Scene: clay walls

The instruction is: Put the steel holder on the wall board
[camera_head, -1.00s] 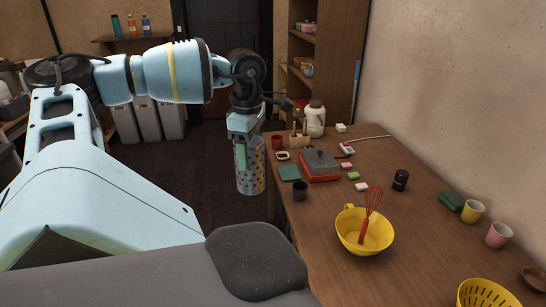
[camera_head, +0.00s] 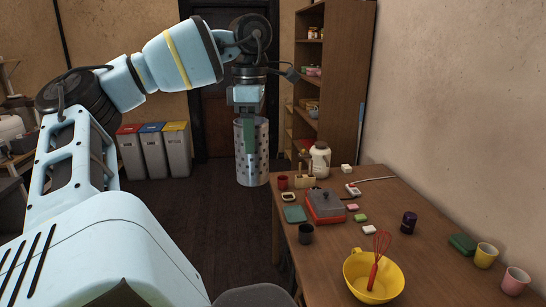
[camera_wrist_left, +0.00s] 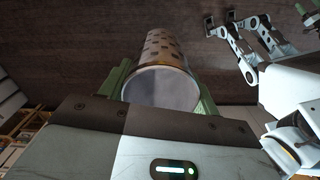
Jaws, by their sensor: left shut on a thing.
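The steel holder (camera_head: 257,152) is an upright perforated metal cylinder, in front of the dark door in the head view. The left wrist view shows the holder (camera_wrist_left: 168,50) between the green fingers of my left gripper (camera_wrist_left: 162,92), with a smooth round grey face toward the camera. I cannot make out a wall board in either view. Small green parts at the top right edge of the wrist view may belong to my right gripper; its jaws cannot be read.
The wooden table (camera_head: 340,235) stands right of the holder, bearing a yellow bowl (camera_head: 358,283) with a red whisk, a red grill (camera_head: 325,206), a white jug (camera_head: 320,160) and cups. A wooden shelf (camera_head: 345,85) stands behind. Several bins (camera_head: 153,150) stand at the back left. Floor below the holder is clear.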

